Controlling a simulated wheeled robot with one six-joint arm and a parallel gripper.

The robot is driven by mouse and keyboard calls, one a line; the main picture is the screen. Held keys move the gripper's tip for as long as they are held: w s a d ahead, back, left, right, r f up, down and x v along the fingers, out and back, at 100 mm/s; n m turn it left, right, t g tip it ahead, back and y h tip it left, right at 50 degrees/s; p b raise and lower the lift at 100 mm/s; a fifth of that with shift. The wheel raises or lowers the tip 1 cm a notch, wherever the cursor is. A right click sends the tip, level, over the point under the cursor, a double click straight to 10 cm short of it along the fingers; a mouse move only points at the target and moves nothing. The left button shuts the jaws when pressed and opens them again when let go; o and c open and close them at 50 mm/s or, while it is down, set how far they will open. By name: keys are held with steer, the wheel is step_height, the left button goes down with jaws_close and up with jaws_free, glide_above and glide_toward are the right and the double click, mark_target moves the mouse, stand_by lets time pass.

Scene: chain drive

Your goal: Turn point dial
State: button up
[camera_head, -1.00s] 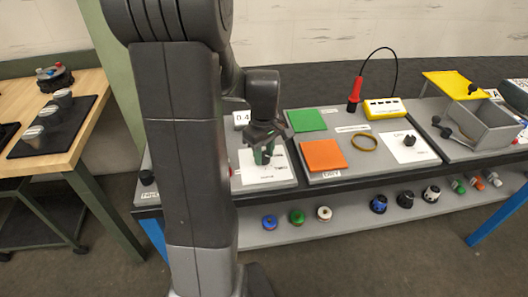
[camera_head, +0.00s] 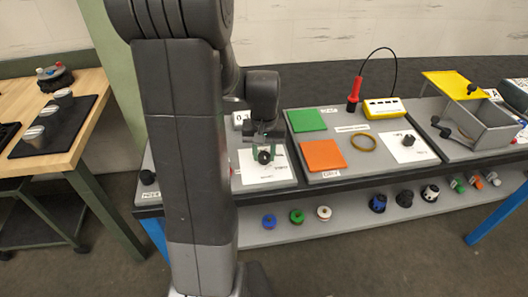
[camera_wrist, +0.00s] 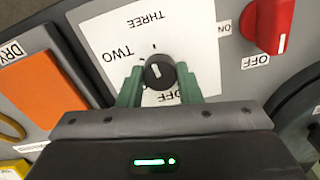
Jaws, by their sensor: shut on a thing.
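The dial is a round black knob with a short white mark, at the centre of a white card (camera_wrist: 205,20) in the wrist view (camera_wrist: 159,72). THREE and TWO are printed on the card, with OFF on the side near my gripper. In the head view the dial (camera_head: 263,157) shows below my wrist, on its card (camera_head: 252,178). My gripper (camera_wrist: 159,84) has its two green fingers on either side of the knob, shut on it. The fingers and gripper body hide part of the card.
A red switch (camera_wrist: 268,25) with ON and OFF labels stands beside the card. An orange pad (camera_head: 323,155), a green pad (camera_head: 306,120), a ring (camera_head: 364,143) and a yellow box (camera_head: 384,108) lie to the right. Another black knob (camera_head: 408,140) sits farther right.

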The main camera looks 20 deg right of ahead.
mark_target(264, 155)
steer(key=shift+m, duration=0.4)
steer(key=o, duration=1)
steer(key=shift+c, duration=0.2)
step_height(264, 155, up, 14)
steer(key=shift+p, duration=0.3)
steer(key=shift+f, duration=0.1)
step_height(264, 155, down, 14)
steer(key=shift+r+b, duration=0.1)
steer(key=shift+b, duration=0.2)
